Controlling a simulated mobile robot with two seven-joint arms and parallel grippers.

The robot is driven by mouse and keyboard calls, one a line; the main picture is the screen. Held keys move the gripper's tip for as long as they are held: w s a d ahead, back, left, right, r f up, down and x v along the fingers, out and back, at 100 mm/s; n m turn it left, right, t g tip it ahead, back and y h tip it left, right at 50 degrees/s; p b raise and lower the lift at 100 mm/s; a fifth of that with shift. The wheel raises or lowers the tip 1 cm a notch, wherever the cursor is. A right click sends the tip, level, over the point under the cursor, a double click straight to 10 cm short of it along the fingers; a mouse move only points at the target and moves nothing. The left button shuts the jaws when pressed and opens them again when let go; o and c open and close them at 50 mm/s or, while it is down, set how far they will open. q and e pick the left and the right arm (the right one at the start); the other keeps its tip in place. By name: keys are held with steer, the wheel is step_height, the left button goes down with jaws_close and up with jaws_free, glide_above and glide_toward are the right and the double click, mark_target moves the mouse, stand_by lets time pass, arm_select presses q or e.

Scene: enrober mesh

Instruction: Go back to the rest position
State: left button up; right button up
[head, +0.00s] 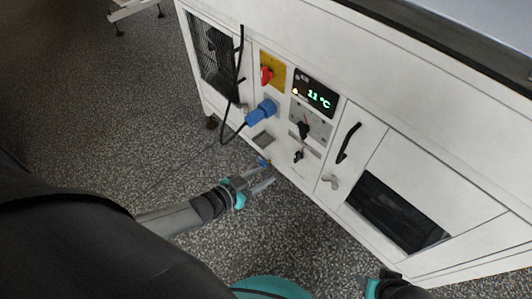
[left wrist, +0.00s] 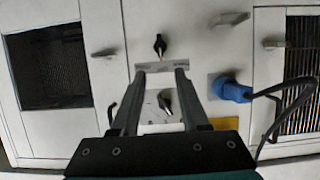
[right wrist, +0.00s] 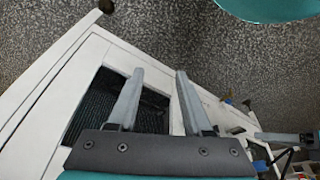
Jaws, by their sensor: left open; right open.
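My left gripper (head: 262,176) is open and empty in the head view, in front of the lower part of the white machine (head: 352,93). In the left wrist view its two fingers (left wrist: 161,68) are spread, with a black knob (left wrist: 165,101) showing between them and another black knob (left wrist: 160,45) beyond. I cannot tell how far the fingertips are from the panel. My right gripper (right wrist: 159,72) is open and empty in the right wrist view, above the machine's lower vent (right wrist: 151,110). In the head view only part of the right wrist (head: 385,285) shows at the bottom edge.
The machine front carries a red switch on a yellow plate (head: 272,70), a lit display reading 11 °C (head: 316,95), a blue plug (head: 262,112) with a hanging black cable (head: 228,110), and a black handle (head: 348,142).

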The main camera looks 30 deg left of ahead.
arm_select(q)
steer(key=s+a+f+g+y+p, duration=0.1)
steer(key=s+f+g+p, duration=0.2)
steer(key=s, duration=0.6)
steer(key=s+a+f+n+g+y+p, duration=0.1)
steer(key=s+f+g+p, duration=0.3)
steer(key=s, duration=0.5)
steer(key=s+a+f+g+y+p, duration=0.1)
steer(key=s+f+g+y+p, duration=0.2)
steer(key=s, duration=0.6)
steer(key=shift+s+a+f+n+g+p, duration=0.3)
steer(key=shift+s+a+f+p, duration=0.05)
arm_select(e)
steer(key=s+d+f, duration=0.4)
steer(key=s+f, duration=0.2)
steer(key=s+d+f+g+h, duration=0.1)
steer(key=s+d+f, duration=0.3)
steer(key=s+f, duration=0.3)
steer(key=shift+s+f, duration=0.2)
steer(key=shift+s, duration=0.05)
